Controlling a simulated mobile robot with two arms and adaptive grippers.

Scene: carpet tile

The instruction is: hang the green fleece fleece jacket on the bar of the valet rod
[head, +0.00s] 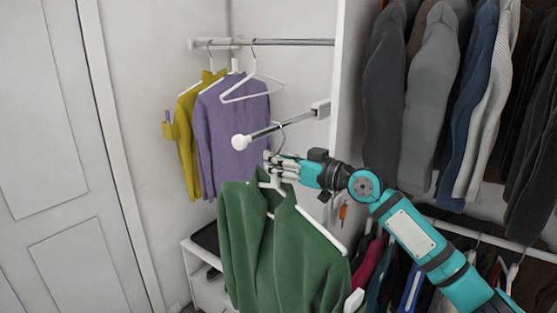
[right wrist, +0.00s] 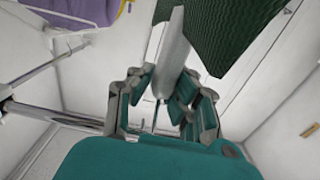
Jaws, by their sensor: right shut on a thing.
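The green fleece jacket (head: 275,245) hangs on a white hanger (head: 318,232) below my right gripper (head: 279,164). My right gripper is shut on the hanger's neck, just under its metal hook (head: 281,136). In the right wrist view, the pale hanger neck (right wrist: 172,52) sits between the fingers, with green fabric (right wrist: 225,28) beyond. The valet rod (head: 270,131) is a chrome bar with a white round end knob, sticking out from the wardrobe panel. The hook overlaps the bar in the head view; I cannot tell whether it rests on it. My left gripper is out of view.
A rail (head: 290,42) behind carries a yellow garment (head: 185,130), a purple sweater (head: 232,125) and an empty white hanger (head: 252,85). Dark and grey coats (head: 430,90) hang at right beyond the panel (head: 340,120). A low white shelf unit (head: 200,270) stands below; a door is left.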

